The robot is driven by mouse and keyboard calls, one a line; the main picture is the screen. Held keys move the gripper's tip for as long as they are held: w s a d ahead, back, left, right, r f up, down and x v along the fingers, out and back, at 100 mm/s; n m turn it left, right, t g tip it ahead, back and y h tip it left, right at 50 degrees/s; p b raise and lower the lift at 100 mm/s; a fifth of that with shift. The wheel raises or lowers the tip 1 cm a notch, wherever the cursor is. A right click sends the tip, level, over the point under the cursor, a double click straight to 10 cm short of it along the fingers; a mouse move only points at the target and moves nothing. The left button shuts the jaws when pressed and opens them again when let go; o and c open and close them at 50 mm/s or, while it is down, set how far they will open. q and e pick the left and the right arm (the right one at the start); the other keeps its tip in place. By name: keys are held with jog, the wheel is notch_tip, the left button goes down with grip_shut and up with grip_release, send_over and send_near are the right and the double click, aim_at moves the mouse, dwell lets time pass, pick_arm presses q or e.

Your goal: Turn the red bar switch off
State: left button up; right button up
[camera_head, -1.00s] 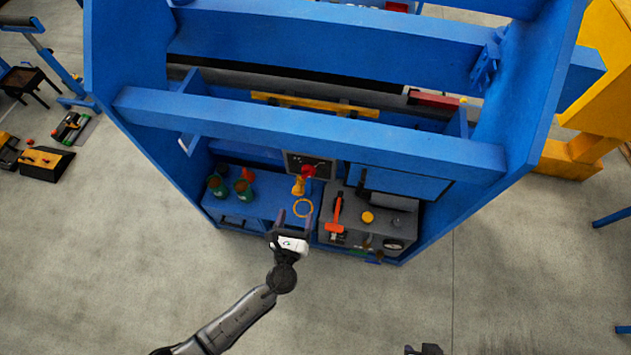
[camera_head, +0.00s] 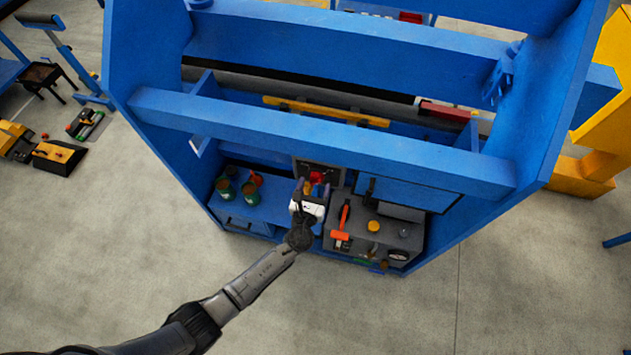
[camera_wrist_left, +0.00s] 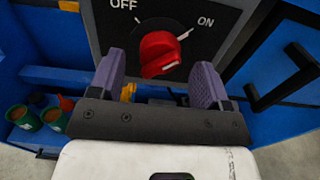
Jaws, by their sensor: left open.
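The red bar switch (camera_wrist_left: 160,53) sits on a dark panel with OFF and ON labels in the left wrist view. Its pointer end is turned toward ON at the upper right. In the head view the red switch (camera_head: 317,177) shows just beyond my left gripper (camera_head: 312,187). In the left wrist view my left gripper (camera_wrist_left: 160,84) is open, its two purple-grey fingers below and to either side of the switch. I cannot tell whether a finger touches it. My right gripper is not in view.
A grey bench (camera_head: 350,238) with a red-orange hammer (camera_head: 341,232) stands right of my left gripper. Green cans (camera_head: 249,193) stand on the blue shelf to the left. A thick blue beam (camera_head: 320,141) crosses above the panel. A black handle (camera_wrist_left: 285,80) is right of the switch.

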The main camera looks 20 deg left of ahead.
pick_arm(q)
jog(key=shift+w+a, duration=0.1)
jog(key=shift+w, duration=0.8)
jog(key=c, duration=0.9)
